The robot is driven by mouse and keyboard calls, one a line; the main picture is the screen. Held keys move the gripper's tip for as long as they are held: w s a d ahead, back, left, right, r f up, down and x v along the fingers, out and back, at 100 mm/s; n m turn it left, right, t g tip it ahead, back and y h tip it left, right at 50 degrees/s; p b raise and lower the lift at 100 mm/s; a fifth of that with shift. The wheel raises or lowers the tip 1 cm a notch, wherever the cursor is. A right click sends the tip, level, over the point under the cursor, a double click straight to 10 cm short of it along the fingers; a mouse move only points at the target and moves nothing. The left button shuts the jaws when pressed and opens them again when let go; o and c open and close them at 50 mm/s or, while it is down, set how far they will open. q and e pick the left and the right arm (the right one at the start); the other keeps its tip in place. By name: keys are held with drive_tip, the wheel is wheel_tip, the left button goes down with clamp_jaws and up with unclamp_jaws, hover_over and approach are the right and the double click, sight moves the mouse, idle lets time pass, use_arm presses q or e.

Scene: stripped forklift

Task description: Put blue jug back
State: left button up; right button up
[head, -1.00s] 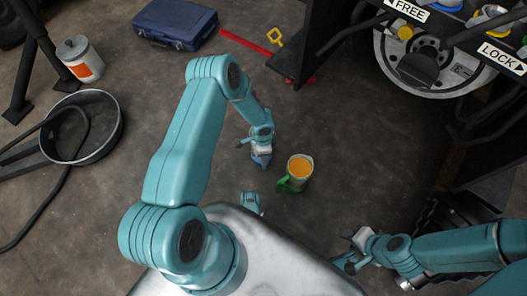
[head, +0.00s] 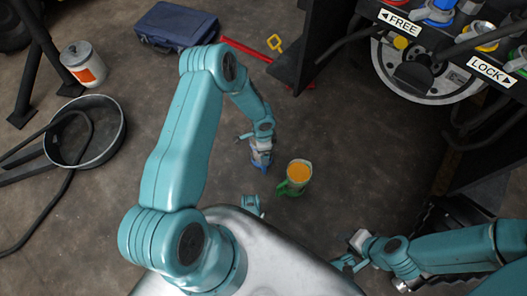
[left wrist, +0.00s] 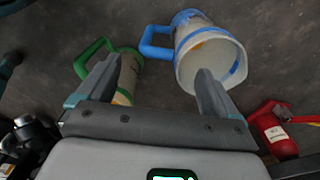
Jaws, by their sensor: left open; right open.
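The blue jug (left wrist: 205,55) is white with a blue handle and blue bands. It lies ahead of my left gripper (left wrist: 158,68) in the left wrist view, its mouth facing the camera, with the right finger overlapping its rim. My left gripper is open and nothing is held between its fingers. In the head view the blue jug (head: 261,167) is mostly hidden under my left gripper (head: 257,146). A green-handled jug (head: 298,174) with orange contents stands just right of it; in the left wrist view it is partly behind the left finger. My right gripper (head: 352,254) is open and empty, low at the right.
A black shelf unit with FREE and LOCK signs (head: 487,67) stands at upper right, with a blue-topped item (head: 438,12) on it. A blue case (head: 176,26), a white can (head: 83,64) and a dark pan (head: 86,132) are on the floor. A red extinguisher-like object (left wrist: 274,130) shows at lower right.

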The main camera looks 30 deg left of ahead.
use_arm(q)
wheel_tip(320, 180, up, 5)
drive_tip(key=p, duration=0.1)
drive_tip(key=s+d+r+n+h, duration=0.2)
drive_tip(key=s+d+r+n, duration=0.2)
drive_tip(key=s+d+n, duration=0.3)
drive_tip(key=s+d+r+n+h, duration=0.25)
drive_tip(key=s+d+n, duration=0.25)
drive_tip(key=s+d, duration=0.25)
wheel_tip(320, 180, up, 30)
drive_tip(key=s+p, duration=0.1)
drive_tip(key=p, duration=2.9)
drive_tip(key=shift+s+f+y, duration=0.15)
drive_tip(key=shift+s+y, duration=0.05)
drive_tip(key=shift+y, duration=0.15)
drive_tip(key=shift+a+f+b, duration=0.1)
drive_tip(key=shift+f+b, duration=0.2)
drive_tip(key=shift+c, duration=0.2)
drive_tip(key=shift+w, duration=0.1)
drive_tip(key=c, duration=0.9)
